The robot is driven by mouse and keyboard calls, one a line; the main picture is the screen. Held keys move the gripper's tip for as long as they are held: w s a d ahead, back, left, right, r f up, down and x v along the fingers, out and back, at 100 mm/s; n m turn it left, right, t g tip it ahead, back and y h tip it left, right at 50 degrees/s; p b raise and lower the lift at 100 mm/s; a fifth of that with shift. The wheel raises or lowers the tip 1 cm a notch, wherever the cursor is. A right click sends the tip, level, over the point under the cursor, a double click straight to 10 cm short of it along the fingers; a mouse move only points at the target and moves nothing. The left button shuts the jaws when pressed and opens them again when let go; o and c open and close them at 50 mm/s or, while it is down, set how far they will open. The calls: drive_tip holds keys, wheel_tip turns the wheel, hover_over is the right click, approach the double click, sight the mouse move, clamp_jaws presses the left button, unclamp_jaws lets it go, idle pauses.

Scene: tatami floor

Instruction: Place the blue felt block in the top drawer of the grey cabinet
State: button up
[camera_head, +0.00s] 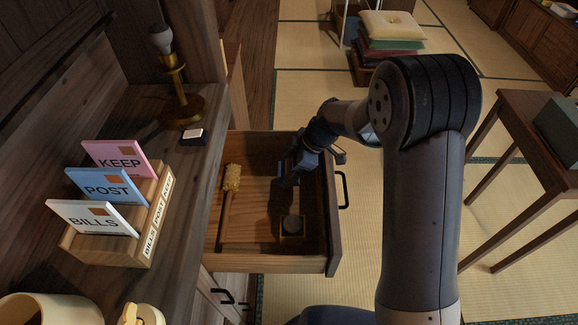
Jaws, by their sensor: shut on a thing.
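An open wooden drawer (238,137) juts out from a dark brown wooden cabinet; the cabinet looks brown, not grey. My gripper (290,180) reaches down over the right, far part of the drawer. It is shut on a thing. A small blue-grey patch at the gripper appears to be the blue felt block (308,160), mostly hidden by the dark gripper parts. I cannot tell whether it touches the drawer floor.
The drawer holds a yellow-headed brush (231,178) at left and a small yellowish box with a round grey thing (291,224) near its front. A letter rack (140,235) and a brass lamp (182,108) stand on the cabinet top. A side table (535,130) stands at right.

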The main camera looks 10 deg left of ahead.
drive_tip(key=shift+f+b, duration=0.3)
drive_tip(key=shift+b, duration=0.2)
drive_tip(key=shift+f+b, duration=0.3)
drive_tip(key=shift+b, duration=0.25)
drive_tip(key=o, duration=0.9)
drive_tip(key=shift+f, duration=0.1)
drive_tip(key=shift+o, duration=0.2)
drive_tip(key=shift+r+p, duration=0.7)
drive_tip(key=shift+p, duration=0.35)
drive_tip(key=v, duration=1.2)
